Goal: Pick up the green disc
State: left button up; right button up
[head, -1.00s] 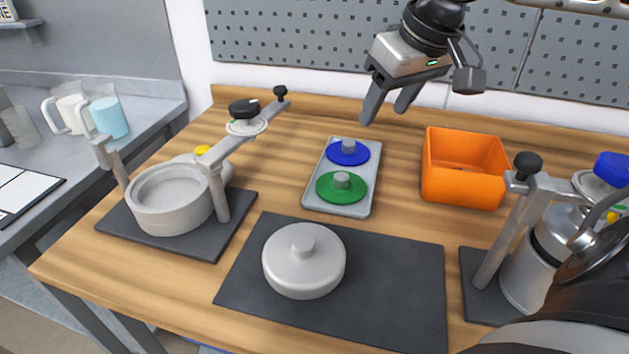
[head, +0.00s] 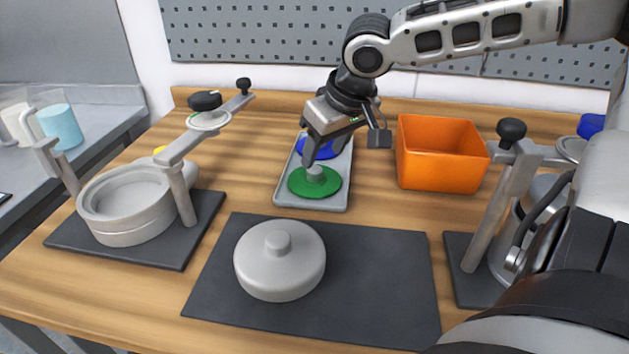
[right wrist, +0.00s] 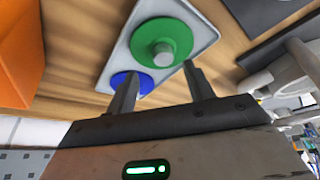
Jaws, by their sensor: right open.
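The green disc (head: 301,187) has a grey knob on top and lies at the near end of a grey tray. In the right wrist view the green disc (right wrist: 147,38) shows just beyond my fingertips. A blue disc (head: 326,151) lies behind it on the tray (head: 336,199), partly hidden by my gripper. My right gripper (head: 304,152) is open and empty above the tray, over the blue disc side. In the right wrist view my right gripper (right wrist: 160,82) has its fingers apart, with the green disc's knob ahead between them. My left gripper is not in view.
An orange bin (head: 440,153) stands right of the tray. A grey lid (head: 280,262) lies on a dark mat (head: 370,290) in front. A clamp frame with a round pot (head: 128,205) stands left, another clamp frame (head: 492,215) right. Bare wood lies left of the tray.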

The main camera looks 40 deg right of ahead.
aim_at(315, 169)
jog(key=x, duration=0.2)
jog(key=b+x, duration=0.1)
jog(key=x, duration=0.1)
jog(key=shift+s+a, duration=0.1)
jog(key=shift+a, duration=0.15)
jog(key=shift+w+f, duration=0.2)
jog(key=shift+f, duration=0.15)
grip_shut()
jog(key=shift+r, duration=0.1)
